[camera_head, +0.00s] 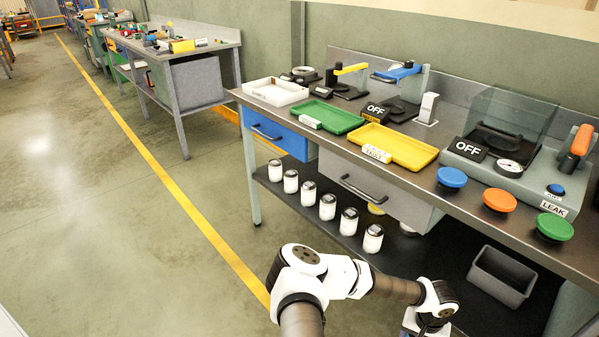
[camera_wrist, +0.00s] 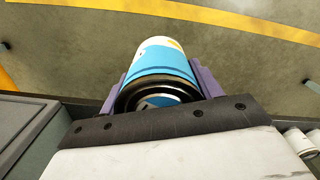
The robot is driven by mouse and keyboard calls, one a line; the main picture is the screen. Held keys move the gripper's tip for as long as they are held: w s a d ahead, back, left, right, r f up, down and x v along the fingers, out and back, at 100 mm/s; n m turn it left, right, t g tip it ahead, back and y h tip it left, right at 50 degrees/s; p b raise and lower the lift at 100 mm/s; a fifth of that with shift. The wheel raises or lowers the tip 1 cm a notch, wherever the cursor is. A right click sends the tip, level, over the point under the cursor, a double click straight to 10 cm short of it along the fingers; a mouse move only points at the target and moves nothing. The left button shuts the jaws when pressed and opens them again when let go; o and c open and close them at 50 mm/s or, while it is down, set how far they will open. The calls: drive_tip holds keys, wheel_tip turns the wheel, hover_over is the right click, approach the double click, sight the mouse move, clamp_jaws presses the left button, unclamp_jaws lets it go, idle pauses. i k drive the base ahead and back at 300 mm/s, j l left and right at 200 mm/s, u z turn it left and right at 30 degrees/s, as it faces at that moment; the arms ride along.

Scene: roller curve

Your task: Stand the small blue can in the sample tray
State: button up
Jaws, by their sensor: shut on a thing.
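The small blue can (camera_wrist: 160,68), white with a blue band and a dark metal rim, sits between the two purple fingers of my gripper (camera_wrist: 163,88) in the wrist view. My gripper is shut on it, and floor shows beyond the can. In the head view my arm reaches along the bottom right, and the fingers and the can are out of sight there. A white tray (camera_head: 276,92) stands at the bench's far left end and looks empty. Its small front label is too small to read, so I cannot be sure it is the sample tray.
A green tray (camera_head: 334,117) and a yellow tray (camera_head: 405,147) lie on the bench (camera_head: 440,133). Blue, orange and green buttons (camera_head: 500,200) line the right front edge, before a leak tester (camera_head: 513,165). Several white jars (camera_head: 327,207) stand on the lower shelf beside a grey bin (camera_head: 500,277).

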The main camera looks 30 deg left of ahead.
sight(266, 91)
drive_tip(key=i+j+u, duration=0.2)
drive_tip(key=u, duration=0.15)
drive_tip(key=i+j+u, duration=0.5)
drive_tip(key=i+j, duration=0.15)
drive_tip(key=i+j+u, duration=0.15)
drive_tip(key=i, duration=0.3)
drive_tip(key=i+j, duration=0.25)
drive_tip(key=i, duration=0.2)
drive_tip(key=i+j, duration=0.3)
drive_tip(key=i, duration=0.15)
drive_tip(key=u, duration=0.05)
